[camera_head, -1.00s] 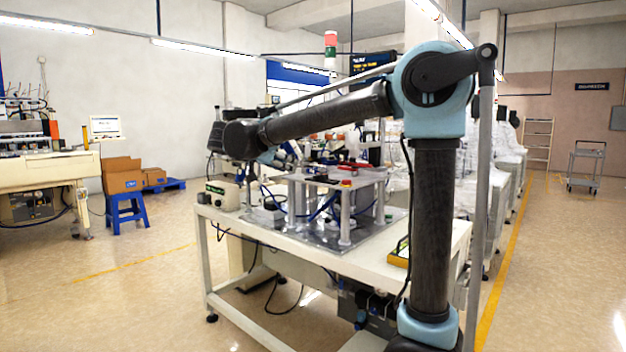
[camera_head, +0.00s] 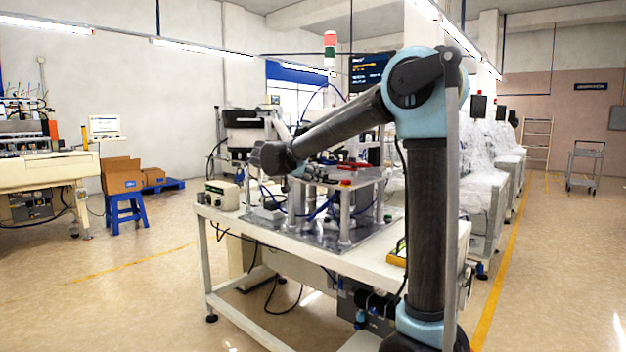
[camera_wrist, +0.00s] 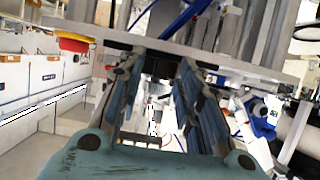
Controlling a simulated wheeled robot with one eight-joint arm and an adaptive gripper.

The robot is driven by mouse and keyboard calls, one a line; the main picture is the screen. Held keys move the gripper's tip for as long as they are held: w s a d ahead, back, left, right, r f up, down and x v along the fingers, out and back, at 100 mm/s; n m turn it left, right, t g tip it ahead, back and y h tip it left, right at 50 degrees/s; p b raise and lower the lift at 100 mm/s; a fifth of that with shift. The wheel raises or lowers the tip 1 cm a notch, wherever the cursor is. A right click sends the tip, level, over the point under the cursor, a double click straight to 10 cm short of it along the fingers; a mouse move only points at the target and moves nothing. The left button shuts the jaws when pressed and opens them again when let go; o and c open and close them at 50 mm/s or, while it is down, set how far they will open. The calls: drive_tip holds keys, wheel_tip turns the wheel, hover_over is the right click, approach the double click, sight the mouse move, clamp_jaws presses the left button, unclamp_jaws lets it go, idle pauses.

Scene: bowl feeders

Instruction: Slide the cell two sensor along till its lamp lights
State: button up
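In the wrist view, which looks upside down, the two fingers of my gripper (camera_wrist: 158,66) stand apart with a gap between them, and I see nothing held. Their tips are near the edge of the raised metal plate (camera_wrist: 232,64). In the head view this plate (camera_head: 362,176) stands on posts on the white bench, and my wrist is at its left side. My own arm hides the fingers there. I cannot pick out the cell two sensor or its lamp in either view.
A red button (camera_head: 345,183) sits at the plate's front corner and shows in the wrist view (camera_wrist: 75,44). Blue hoses run among the posts. A beige control box (camera_head: 222,194) stands on the left of the bench (camera_head: 290,238).

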drive_tip(key=shift+w+d, duration=0.1)
drive_tip(key=shift+w, duration=0.05)
drive_tip(key=shift+c, duration=0.4)
clamp_jaws()
drive_tip(key=shift+w+a, duration=0.45)
drive_tip(key=shift+a, duration=0.15)
drive_tip(key=shift+w+a, duration=0.4)
drive_tip(key=shift+a, duration=0.2)
drive_tip(key=shift+o, duration=0.4)
unclamp_jaws()
drive_tip(key=v, duration=1.2)
drive_tip(key=shift+f, duration=0.15)
